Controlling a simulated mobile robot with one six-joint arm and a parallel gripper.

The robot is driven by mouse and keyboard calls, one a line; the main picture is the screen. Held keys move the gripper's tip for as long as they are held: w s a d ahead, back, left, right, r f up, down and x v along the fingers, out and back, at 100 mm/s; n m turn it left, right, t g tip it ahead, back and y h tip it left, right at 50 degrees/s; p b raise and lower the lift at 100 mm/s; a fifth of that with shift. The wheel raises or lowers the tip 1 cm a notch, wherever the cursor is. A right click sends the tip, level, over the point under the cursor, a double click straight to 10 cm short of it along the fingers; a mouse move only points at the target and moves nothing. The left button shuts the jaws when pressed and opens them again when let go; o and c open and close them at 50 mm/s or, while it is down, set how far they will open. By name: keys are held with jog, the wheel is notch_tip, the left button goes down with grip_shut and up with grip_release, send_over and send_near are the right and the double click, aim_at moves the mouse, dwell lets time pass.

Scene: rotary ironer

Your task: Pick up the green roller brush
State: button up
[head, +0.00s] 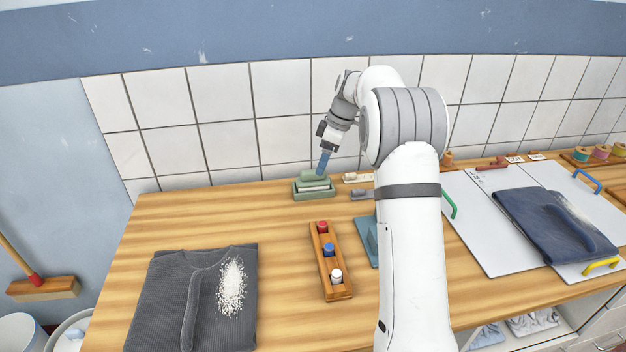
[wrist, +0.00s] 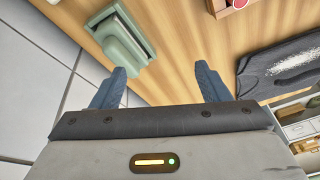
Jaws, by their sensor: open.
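The green roller brush (head: 313,176) lies on a green holder with a pale strip along its front (head: 314,189), at the back left of the wooden worktop. It also shows in the wrist view (wrist: 122,36), at upper left, beyond the left finger and not between the fingers. My gripper (head: 323,170) has blue fingers and hangs tilted just above the brush in the head view. In the wrist view, my gripper (wrist: 160,70) is open with only worktop seen between the fingertips. I cannot tell the exact height above the brush.
A tiled wall (head: 225,145) stands close behind the brush. A wooden rack with red, blue and white caps (head: 331,262) stands in front of it. A dark grey garment (head: 170,285) with white powder lies at front left. Small pale and grey items (head: 357,178) lie right of the brush.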

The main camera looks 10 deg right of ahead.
aim_at(315, 170)
jog(key=w+f+n, duration=0.1)
jog(key=w, duration=0.1)
jog(key=w+n, duration=0.1)
jog(key=w, duration=0.1)
jog(key=w+f+n, duration=0.1)
jog(key=shift+w+d+f+n+y+p, duration=0.25)
jog(key=shift+w+f+n+y+p, duration=0.05)
jog(key=shift+w+f+y+p, duration=0.1)
jog(key=shift+w+d+f+n, duration=0.15)
jog(key=shift+w+f+n, duration=0.15)
jog(key=shift+w+n, duration=0.2)
jog(key=p+x, duration=0.1)
jog(key=x, duration=0.6)
jog(key=shift+s+f, duration=0.1)
jog(key=shift+f, duration=0.25)
jog(key=c, duration=1.1)
notch_tip(315, 170, up, 10)
jog(key=shift+r+b, duration=0.1)
jog(key=shift+b, duration=0.55)
